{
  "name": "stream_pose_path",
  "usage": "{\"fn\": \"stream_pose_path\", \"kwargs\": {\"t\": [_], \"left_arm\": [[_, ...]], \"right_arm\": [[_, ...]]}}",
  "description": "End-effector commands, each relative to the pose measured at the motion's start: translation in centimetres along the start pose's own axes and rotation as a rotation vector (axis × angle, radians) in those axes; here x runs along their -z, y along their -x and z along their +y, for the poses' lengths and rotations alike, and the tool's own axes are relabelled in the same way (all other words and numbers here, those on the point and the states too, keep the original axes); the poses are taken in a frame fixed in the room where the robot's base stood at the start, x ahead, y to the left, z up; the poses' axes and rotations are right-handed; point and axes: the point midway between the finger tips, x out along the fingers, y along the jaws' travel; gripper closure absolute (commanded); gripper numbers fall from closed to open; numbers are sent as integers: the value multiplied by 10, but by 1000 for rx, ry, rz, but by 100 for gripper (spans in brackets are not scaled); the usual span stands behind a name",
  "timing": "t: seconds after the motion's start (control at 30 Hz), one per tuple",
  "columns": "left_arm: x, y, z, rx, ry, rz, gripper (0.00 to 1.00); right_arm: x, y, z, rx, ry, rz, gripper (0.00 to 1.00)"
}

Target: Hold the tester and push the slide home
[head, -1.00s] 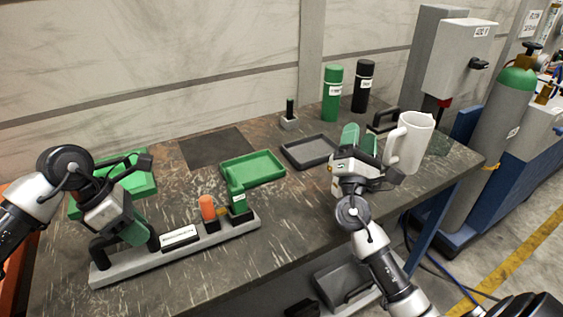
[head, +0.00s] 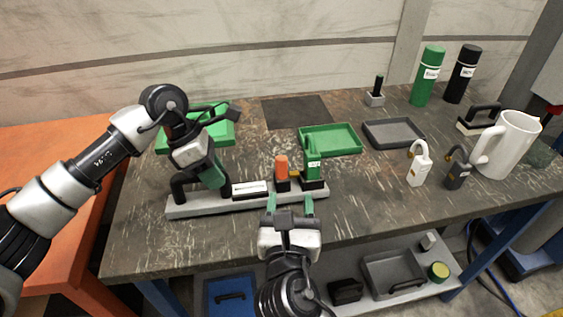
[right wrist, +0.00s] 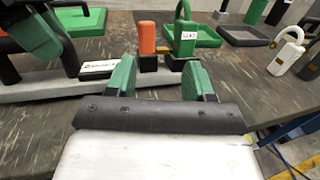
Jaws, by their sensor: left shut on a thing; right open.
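The tester is a long grey bar (head: 245,205) with a black handle (head: 180,190) at its left end and a white label plate (head: 250,188). Near its right end stand an orange post (head: 281,168) and a labelled green upright piece (head: 314,168) on black blocks; which one is the slide I cannot tell. My left gripper (head: 217,178) is shut on the handle, hiding its top. My right gripper (head: 290,205) is open and empty, just in front of the bar below these posts. The right wrist view shows its fingers (right wrist: 160,78) apart, facing the orange post (right wrist: 147,40) and green piece (right wrist: 186,38).
A green tray (head: 332,140) and a grey tray (head: 394,134) lie behind. A white padlock (head: 419,168), dark padlock (head: 458,172) and white mug (head: 510,146) stand to the right. Bottles stand at the back. The table front between bar and padlocks is clear.

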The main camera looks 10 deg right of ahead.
Motion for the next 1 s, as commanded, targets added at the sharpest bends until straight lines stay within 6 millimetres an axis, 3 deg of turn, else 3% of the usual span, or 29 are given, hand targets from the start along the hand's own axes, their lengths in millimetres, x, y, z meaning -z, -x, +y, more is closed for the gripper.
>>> {"fn": "stream_pose_path", "kwargs": {"t": [0.1,0.23,0.7,1.0], "left_arm": [[0,1,0,-1,-1,-1,100],[-1,1,0,-1,-1,-1,100],[-1,1,0,-1,-1,-2,100],[-1,1,0,-1,-1,-2,100]], "right_arm": [[-1,11,12,-35,33,26,47],[-1,6,16,-45,48,32,47],[1,-81,19,-42,48,31,47],[3,-106,20,-43,47,33,47]]}}
